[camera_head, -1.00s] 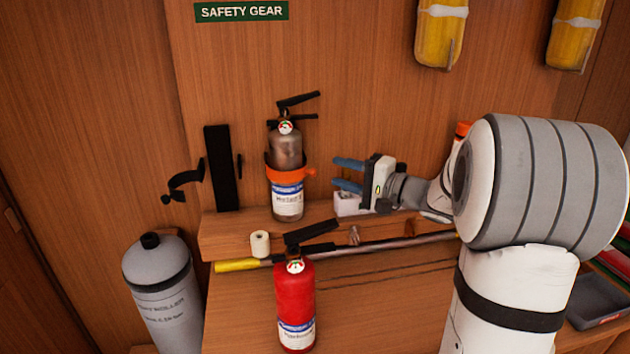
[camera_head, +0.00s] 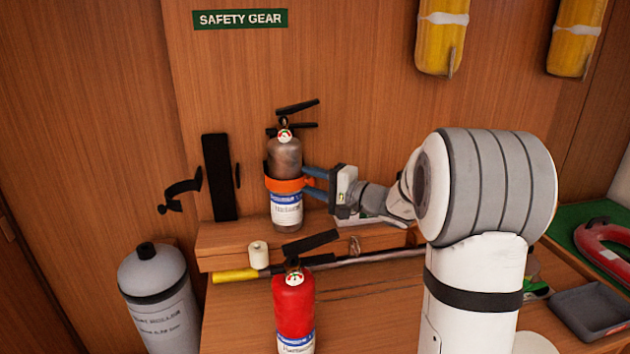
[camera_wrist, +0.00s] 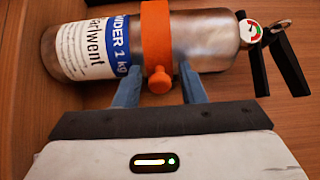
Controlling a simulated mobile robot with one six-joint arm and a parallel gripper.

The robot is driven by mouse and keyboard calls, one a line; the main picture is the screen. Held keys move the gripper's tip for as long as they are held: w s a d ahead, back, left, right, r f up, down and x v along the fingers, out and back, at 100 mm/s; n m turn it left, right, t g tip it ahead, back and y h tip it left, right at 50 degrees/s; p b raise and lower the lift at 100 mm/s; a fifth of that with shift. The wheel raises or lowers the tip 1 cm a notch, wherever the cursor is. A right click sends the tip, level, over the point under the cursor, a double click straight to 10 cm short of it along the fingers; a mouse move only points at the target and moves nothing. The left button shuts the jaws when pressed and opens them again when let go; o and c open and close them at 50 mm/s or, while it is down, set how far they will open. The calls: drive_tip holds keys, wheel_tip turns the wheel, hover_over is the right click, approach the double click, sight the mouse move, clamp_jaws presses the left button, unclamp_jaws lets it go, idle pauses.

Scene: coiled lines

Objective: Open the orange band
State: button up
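The orange band (camera_head: 288,185) wraps around a silver fire extinguisher (camera_head: 284,155) that stands upright on the wooden ledge against the wall. In the wrist view the band (camera_wrist: 155,35) crosses the extinguisher, which appears sideways, and a round orange knob (camera_wrist: 160,80) sticks out from the band toward me. My gripper (camera_head: 309,182) is at the right side of the extinguisher. Its blue fingers are apart, one on each side of the knob, with visible gaps in the wrist view (camera_wrist: 160,88). Whether the fingertips touch the extinguisher I cannot tell.
A red extinguisher (camera_head: 294,310) stands in front, below the ledge (camera_head: 225,238). A white roll (camera_head: 258,254) and a yellow-ended pole (camera_head: 236,275) lie near it. An empty black bracket (camera_head: 218,178) is on the wall at left. A grey cylinder (camera_head: 160,290) stands lower left.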

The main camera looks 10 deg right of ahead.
sight(301, 183)
clamp_jaws()
idle(0.3)
drive_tip(key=b, duration=0.2)
drive_tip(key=shift+s+a+f+m+t+h+b, duration=0.15)
drive_tip(key=shift+s+f+m+t+h+b, duration=0.15)
drive_tip(key=shift+s+h, duration=0.1)
drive_tip(key=h+b, duration=0.1)
drive_tip(key=b, duration=0.1)
drive_tip(key=shift+s+a+m+t+b, duration=0.25)
drive_tip(key=shift+s+m+t+b, duration=0.1)
drive_tip(key=shift+m+t, duration=0.05)
drive_tip(key=h+b, duration=0.1)
drive_tip(key=b, duration=0.1)
drive_tip(key=s+m+t+h+b, duration=0.1)
drive_tip(key=b, duration=0.1)
drive_tip(key=shift+s+a+r+m, duration=0.1)
drive_tip(key=shift+a+r+m, duration=0.15)
drive_tip(key=shift+a+m, duration=0.05)
drive_tip(key=shift+r, duration=0.1)
